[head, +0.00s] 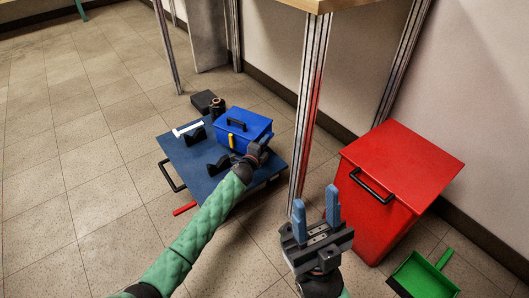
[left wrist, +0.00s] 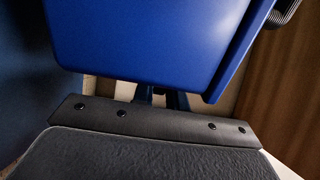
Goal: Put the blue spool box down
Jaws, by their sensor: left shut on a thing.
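The blue spool box (head: 257,127), with a black handle and a yellow strip on its front, is over the dark blue flat cart (head: 180,158). I cannot tell whether its base touches the cart. My left gripper (head: 256,152) is at the box's near right side and shut on it; its fingers are mostly hidden in the head view. In the left wrist view the blue box (left wrist: 160,40) fills the upper middle, right in front of the gripper (left wrist: 163,98). My right gripper (head: 317,207) is open and empty, pointing up beside the table leg.
Black cradles (head: 194,137), a white strip (head: 187,128) and a dark spool (head: 217,107) are on or beside the cart. A metal table leg (head: 308,100) rises right of it. A red bin (head: 400,170) and a green dustpan (head: 422,275) stand right. Floor at left is clear.

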